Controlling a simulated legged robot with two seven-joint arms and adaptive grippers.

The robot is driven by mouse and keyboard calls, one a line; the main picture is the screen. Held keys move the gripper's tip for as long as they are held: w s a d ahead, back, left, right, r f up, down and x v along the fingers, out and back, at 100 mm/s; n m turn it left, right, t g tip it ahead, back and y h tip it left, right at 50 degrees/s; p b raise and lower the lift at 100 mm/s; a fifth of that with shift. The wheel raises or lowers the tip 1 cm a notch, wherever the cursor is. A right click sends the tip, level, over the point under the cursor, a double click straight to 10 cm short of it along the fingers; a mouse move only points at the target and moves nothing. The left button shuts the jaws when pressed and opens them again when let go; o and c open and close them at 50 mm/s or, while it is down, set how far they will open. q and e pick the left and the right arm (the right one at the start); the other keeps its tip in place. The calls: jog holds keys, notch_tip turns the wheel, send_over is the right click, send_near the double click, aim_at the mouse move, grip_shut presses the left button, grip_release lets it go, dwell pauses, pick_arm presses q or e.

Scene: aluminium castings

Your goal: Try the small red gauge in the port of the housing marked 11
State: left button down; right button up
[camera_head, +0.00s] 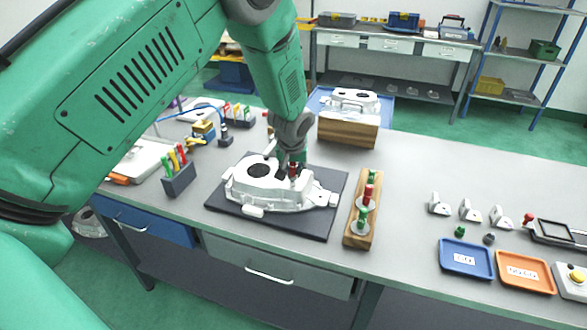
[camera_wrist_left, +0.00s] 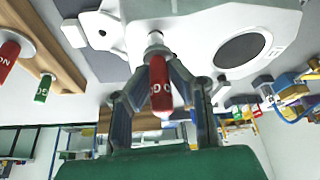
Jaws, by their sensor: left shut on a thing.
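The white housing (camera_head: 268,188) lies on a dark mat (camera_head: 322,222) on the bench. Its large round opening faces up. In the left wrist view the housing (camera_wrist_left: 190,35) fills the top; a small mark beside its round hole is too small to read. My left gripper (camera_head: 291,168) is over the right part of the housing, pointing down. It is shut on a red gauge (camera_wrist_left: 160,84) with white lettering on its handle. The gauge's metal end meets the housing's face in the wrist view; I cannot tell how far it is inside a port. My right gripper is out of view.
A wooden gauge rack (camera_head: 355,237) with red and green gauges stands right of the mat. Another casting (camera_head: 350,98) sits behind, by a wooden block (camera_head: 347,133). A blue tray (camera_head: 466,258), an orange tray (camera_head: 525,271) and small brackets (camera_head: 470,211) lie at right.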

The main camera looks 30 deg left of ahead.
pick_arm(q)
jog(key=shift+s, duration=0.1)
dwell(0.3)
jog(key=shift+r+p, duration=0.4)
jog(key=shift+p, duration=0.1)
jog(key=shift+r+p, duration=1.5)
jog(key=shift+r, duration=0.7)
jog(key=shift+a+f, duration=0.1)
